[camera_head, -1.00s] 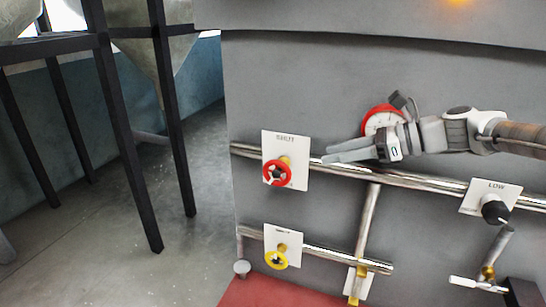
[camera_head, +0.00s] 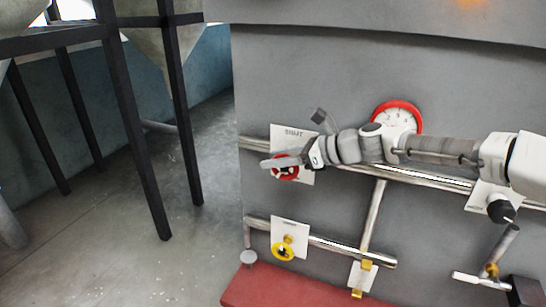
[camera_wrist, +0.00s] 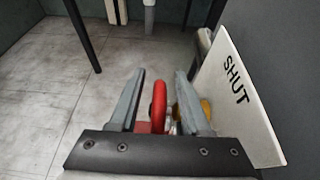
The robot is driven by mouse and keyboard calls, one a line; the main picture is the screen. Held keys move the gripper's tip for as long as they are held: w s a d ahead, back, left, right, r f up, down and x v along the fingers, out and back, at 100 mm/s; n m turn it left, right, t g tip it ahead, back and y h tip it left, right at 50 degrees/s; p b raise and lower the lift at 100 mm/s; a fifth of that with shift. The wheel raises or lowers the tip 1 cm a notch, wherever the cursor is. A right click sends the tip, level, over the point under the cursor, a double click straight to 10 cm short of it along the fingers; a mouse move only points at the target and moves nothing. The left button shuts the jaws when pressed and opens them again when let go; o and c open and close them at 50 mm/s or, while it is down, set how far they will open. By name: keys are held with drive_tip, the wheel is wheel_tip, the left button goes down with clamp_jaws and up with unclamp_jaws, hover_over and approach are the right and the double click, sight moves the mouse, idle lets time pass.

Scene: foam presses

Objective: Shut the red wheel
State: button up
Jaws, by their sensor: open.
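The red wheel (camera_head: 286,172) is mounted in front of a white plate (camera_head: 306,138) marked SHUT, on the upper pipe. My gripper (camera_head: 272,163) is at the wheel and covers its upper part in the head view. In the wrist view, the red wheel (camera_wrist: 158,106) stands edge-on between the two grey fingers of my gripper (camera_wrist: 160,90). The fingers are apart, with a gap to the rim on each side. A yellow part (camera_wrist: 206,108) shows behind the right finger, close to the plate.
A yellow wheel (camera_head: 283,250) sits below on the lower pipe. A red-rimmed gauge (camera_head: 398,116) is behind my arm. A black knob (camera_head: 501,211) is at the right. A red ledge (camera_head: 290,285) runs along the bottom. Open floor (camera_head: 205,230) lies left of the panel.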

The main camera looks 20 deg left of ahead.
drive_tip(key=shift+a+f, duration=0.2)
drive_tip(key=shift+a, duration=0.2)
clamp_jaws()
drive_tip(key=shift+b, duration=0.4)
